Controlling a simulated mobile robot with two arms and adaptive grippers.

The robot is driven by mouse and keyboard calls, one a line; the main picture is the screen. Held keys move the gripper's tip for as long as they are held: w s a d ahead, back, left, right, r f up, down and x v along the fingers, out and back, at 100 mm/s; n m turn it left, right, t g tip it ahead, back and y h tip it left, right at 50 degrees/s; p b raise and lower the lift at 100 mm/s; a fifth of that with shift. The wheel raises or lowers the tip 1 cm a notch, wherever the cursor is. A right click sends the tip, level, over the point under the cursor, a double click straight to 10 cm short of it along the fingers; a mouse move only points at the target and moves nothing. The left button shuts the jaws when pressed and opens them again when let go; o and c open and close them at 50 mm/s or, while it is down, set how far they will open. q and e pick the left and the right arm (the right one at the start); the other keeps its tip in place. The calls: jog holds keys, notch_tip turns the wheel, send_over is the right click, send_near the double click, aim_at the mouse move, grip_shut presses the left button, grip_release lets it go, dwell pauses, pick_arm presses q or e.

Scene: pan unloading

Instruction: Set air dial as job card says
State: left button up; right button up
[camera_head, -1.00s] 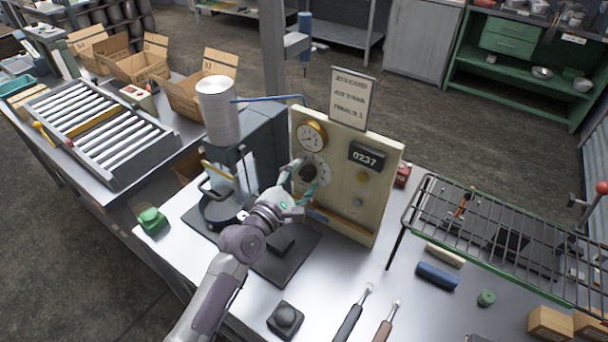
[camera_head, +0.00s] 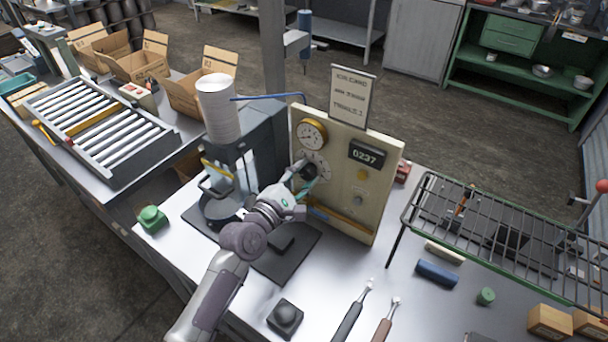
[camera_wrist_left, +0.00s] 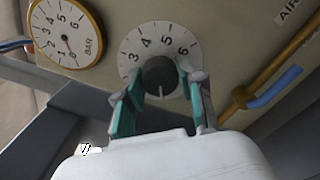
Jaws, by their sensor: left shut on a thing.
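A white mark on the knob points down in that view, away from the visible numbers 3 to 6. A brass-rimmed BAR gauge (camera_wrist_left: 66,34) is beside the dial. My right gripper is not in view.
A counter (camera_head: 367,156) on the panel reads 0237. A press with a white cylinder (camera_head: 218,108) stands left of the panel. A wire rack (camera_head: 500,235) is at right. Hand tools (camera_head: 352,312) and a black knob block (camera_head: 285,318) lie in front.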

pick_arm(q)
jog(key=m, duration=1.1)
jog(key=shift+m, duration=0.4)
jog(key=m, duration=0.5)
jog(key=shift+f, duration=0.1)
jog(key=m, duration=0.6)
jog(key=shift+m, duration=0.3)
jog(key=o, duration=1.1)
jog(key=shift+o, duration=0.2)
